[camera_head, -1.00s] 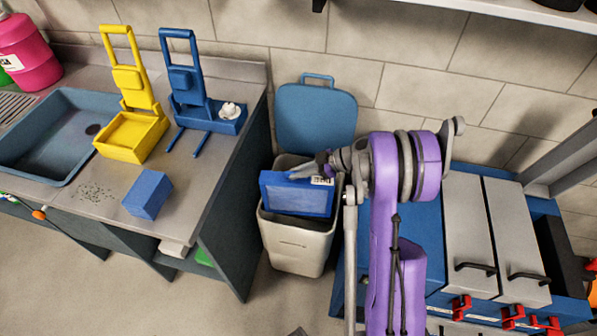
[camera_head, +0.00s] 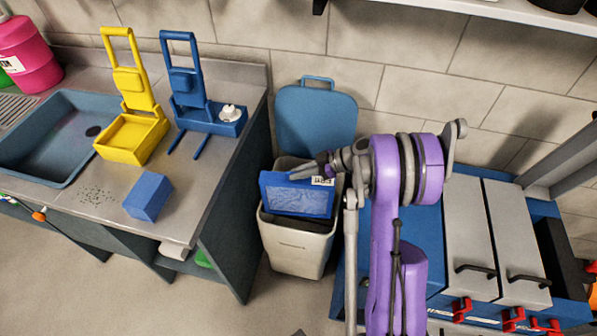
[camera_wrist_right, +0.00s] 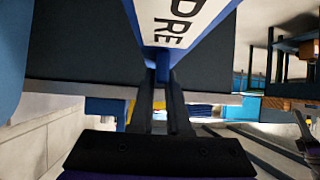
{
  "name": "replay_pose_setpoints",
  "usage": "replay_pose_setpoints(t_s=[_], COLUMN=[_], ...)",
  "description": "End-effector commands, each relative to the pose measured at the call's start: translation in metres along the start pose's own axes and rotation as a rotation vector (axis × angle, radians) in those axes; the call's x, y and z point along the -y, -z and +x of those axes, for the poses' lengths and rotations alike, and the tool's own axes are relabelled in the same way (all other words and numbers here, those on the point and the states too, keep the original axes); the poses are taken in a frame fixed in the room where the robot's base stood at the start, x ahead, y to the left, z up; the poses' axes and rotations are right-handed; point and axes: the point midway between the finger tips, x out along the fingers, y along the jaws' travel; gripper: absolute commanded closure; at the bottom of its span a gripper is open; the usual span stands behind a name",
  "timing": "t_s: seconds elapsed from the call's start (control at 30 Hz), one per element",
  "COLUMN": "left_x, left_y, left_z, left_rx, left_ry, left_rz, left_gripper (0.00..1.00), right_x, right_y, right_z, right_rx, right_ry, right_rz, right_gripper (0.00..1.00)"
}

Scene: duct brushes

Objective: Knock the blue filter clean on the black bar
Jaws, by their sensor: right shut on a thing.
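The blue filter (camera_head: 300,202), a flat framed panel with a grey face and a white label, is held tilted over the open mouth of a pale bin (camera_head: 296,245). My right gripper (camera_head: 304,173) is shut on the filter's upper edge. In the right wrist view, the gripper's fingers (camera_wrist_right: 160,85) close on a blue part of the filter below its white lettered label (camera_wrist_right: 185,18). I cannot clearly make out the black bar; the filter hides much of the bin's opening. My left gripper is not in view.
The bin's blue lid (camera_head: 316,120) stands open against the tiled wall. On the left counter are a yellow holder (camera_head: 132,138), a blue holder (camera_head: 212,118), a blue block (camera_head: 148,196) and a sink (camera_head: 45,140). A blue cabinet with grey lids (camera_head: 480,240) stands at right.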

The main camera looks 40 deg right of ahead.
Motion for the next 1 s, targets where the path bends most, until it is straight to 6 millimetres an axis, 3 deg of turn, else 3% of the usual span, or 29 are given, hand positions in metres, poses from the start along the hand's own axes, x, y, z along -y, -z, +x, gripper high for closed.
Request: replay_pose_setpoints(t_s=[0.17,0.67,1.0], left_x=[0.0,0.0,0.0], left_y=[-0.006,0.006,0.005], left_z=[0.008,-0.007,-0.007], left_rx=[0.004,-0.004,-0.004], left_ry=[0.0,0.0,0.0], left_rz=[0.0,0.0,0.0], left_gripper=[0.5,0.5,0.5], right_x=[0.0,0.0,0.0], right_y=[-0.01,0.015,0.015], right_z=[0.006,-0.008,-0.009], right_rx=[-0.001,-0.001,-0.001], right_ry=[0.0,0.0,0.0], right_rz=[0.0,0.0,0.0], right_gripper=[1.0,1.0,1.0])
